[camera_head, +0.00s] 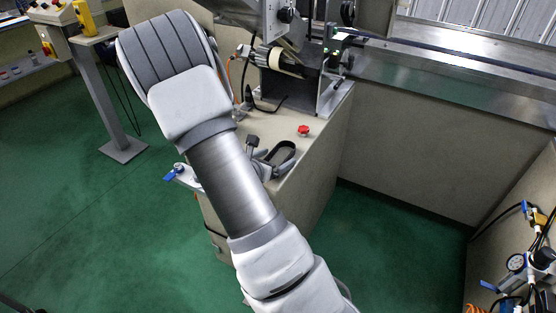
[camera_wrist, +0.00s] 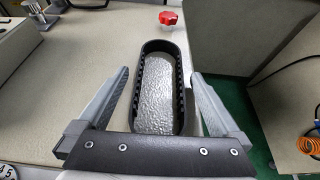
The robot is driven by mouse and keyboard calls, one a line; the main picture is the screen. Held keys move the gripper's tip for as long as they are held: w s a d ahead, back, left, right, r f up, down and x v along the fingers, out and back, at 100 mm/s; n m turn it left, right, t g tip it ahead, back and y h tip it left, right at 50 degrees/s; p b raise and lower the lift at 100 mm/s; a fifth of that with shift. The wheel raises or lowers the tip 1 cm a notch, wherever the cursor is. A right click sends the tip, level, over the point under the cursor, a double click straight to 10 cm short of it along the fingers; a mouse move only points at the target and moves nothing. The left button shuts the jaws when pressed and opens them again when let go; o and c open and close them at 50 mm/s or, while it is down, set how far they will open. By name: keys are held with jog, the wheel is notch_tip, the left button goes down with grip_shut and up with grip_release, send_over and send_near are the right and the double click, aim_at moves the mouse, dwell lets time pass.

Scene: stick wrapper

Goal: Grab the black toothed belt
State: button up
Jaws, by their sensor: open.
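The black toothed belt (camera_wrist: 182,92) is a long closed loop standing on its edge on the beige machine top, teeth facing inward. It also shows in the head view (camera_head: 293,150), just right of my forearm. My gripper (camera_wrist: 160,76) is open, with one grey finger on the left of the loop and one on the right. A gap shows between each finger and the belt. The near end of the loop is hidden behind the dark gripper body. In the head view my arm covers most of the gripper.
A red knob (camera_wrist: 167,18) stands on the machine top beyond the belt. The machine (camera_head: 300,75) with rollers rises at the back. The top's right edge (camera_head: 325,150) drops to the green floor. A small post (camera_wrist: 44,14) stands at the far left.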

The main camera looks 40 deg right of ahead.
jog(key=c, duration=1.3)
jog(key=shift+r, duration=0.2)
